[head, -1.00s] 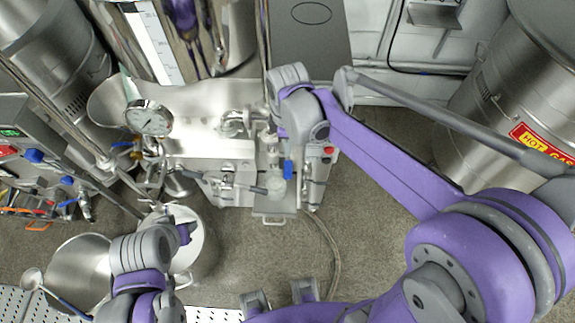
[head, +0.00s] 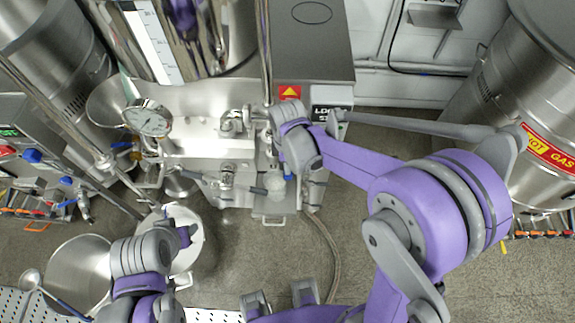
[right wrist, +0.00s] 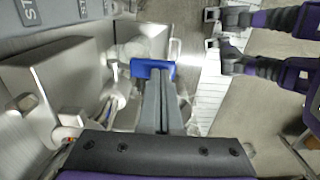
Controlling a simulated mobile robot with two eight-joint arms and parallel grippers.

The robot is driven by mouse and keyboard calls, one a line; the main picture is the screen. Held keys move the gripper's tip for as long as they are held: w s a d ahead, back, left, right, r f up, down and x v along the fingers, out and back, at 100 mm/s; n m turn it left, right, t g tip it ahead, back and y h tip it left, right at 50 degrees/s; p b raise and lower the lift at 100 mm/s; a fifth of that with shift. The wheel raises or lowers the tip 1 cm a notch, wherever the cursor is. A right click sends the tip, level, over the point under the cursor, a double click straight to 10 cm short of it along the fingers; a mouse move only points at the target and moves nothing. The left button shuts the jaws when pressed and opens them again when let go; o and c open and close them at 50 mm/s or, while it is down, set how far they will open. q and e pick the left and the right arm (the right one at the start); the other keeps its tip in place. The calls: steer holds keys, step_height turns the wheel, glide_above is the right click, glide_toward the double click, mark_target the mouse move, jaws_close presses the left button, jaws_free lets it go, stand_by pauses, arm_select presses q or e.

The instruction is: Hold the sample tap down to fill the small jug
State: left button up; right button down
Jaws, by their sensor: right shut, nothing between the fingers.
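The small jug (head: 276,183) looks pale and stands upright at the front of the mill, over a small metal shelf (head: 268,209). The blue sample tap handle (right wrist: 152,68) shows in the right wrist view, right at the tips of my right gripper (right wrist: 160,80). The fingers are closed together and empty; I cannot tell whether they press on the handle. In the head view my right wrist (head: 299,150) hides the tap, just right of the jug. My left gripper (head: 183,236) is at lower left, near a white-filled pot; its fingers are unclear.
The white-filled pot (head: 190,262) and an empty steel pot (head: 70,265) with a ladle stand at lower left. A pressure gauge (head: 148,118) rises left of the mill. A hose (head: 328,250) lies on the floor. A hot-gas drum (head: 540,120) stands at right.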

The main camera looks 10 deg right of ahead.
mark_target(287, 178)
steer(key=shift+f, duration=0.15)
steer(key=t+b, duration=0.1)
steer(key=s+f+t, duration=0.1)
steer(key=f+b, duration=0.1)
steer(key=shift+s+a+t+h+b, duration=0.15)
steer(key=shift+a+t+h+b, duration=0.1)
steer(key=shift+t+h+b, duration=0.15)
steer(key=f+t+b, duration=0.1)
steer(key=t+b, duration=0.1)
steer(key=shift+s+f+t+h, duration=0.25)
steer(key=shift+f+t+h, duration=0.05)
steer(key=shift+f+h, duration=0.1)
steer(key=shift+w+r, duration=0.15)
steer(key=shift+r, duration=0.05)
steer(key=shift+r, duration=0.1)
stand_by(1.3)
steer(key=shift+r+p, duration=0.7)
steer(key=shift+r, duration=0.05)
